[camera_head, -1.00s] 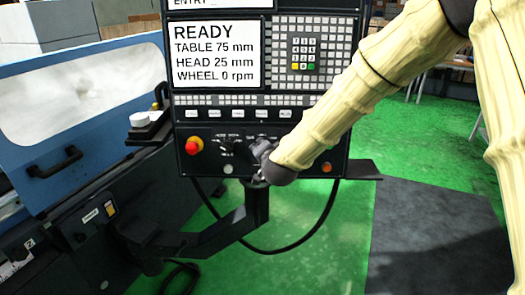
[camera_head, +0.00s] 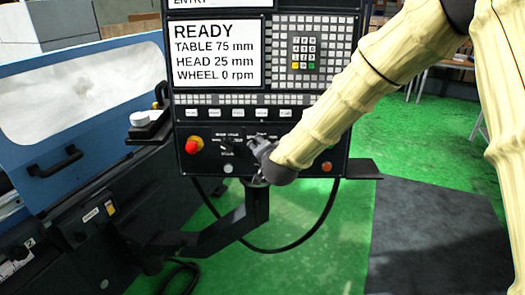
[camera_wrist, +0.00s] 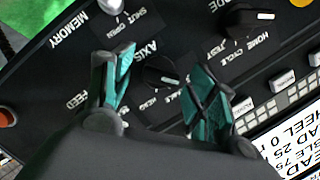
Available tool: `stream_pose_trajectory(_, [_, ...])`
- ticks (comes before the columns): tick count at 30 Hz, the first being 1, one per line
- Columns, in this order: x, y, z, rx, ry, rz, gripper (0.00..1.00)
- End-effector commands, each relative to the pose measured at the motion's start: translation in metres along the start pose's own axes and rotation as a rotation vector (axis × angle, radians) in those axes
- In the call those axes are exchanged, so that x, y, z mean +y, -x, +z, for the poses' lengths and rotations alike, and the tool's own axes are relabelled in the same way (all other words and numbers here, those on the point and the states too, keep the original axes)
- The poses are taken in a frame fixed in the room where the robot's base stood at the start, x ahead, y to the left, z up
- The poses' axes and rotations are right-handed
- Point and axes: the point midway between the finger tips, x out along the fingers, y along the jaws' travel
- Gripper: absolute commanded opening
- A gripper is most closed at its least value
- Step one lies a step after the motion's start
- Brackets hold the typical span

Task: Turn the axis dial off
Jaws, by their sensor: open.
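The axis dial (camera_wrist: 162,77) is a round black knob with a pale pointer mark, below the AXIS label in the wrist view. Table and head labels are printed near it. My gripper (camera_wrist: 160,71) is open, with one green-padded finger on each side of the dial. I cannot tell whether either finger touches it. In the head view, my gripper (camera_head: 254,146) is at the lower middle of the control panel (camera_head: 190,165) and largely hides the axis dial.
The mode dial (camera_wrist: 245,22) is close by on the panel. A red emergency button (camera_head: 194,145) is at the panel's left and an orange button (camera_head: 326,168) at its right. The screen (camera_head: 216,52) reads READY, table 75 mm, head 25 mm, wheel 0 rpm. A blue machine (camera_head: 108,60) stands left.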

Motion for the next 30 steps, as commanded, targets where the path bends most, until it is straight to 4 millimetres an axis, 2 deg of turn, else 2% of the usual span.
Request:
stream_pose_trajectory(5, [-0.001, 0.019, -0.001, 0.000, 0.000, 0.000, 0.57])
stream_pose_trajectory(18, [0.000, 0.095, 0.000, -0.001, 0.000, 0.000, 0.57])
stream_pose_trajectory(24, [0.001, 0.114, 0.000, 0.000, 0.000, 0.001, 0.57])
stream_pose_trajectory(30, [0.001, 0.118, 0.000, -0.001, 0.000, 0.001, 0.57])
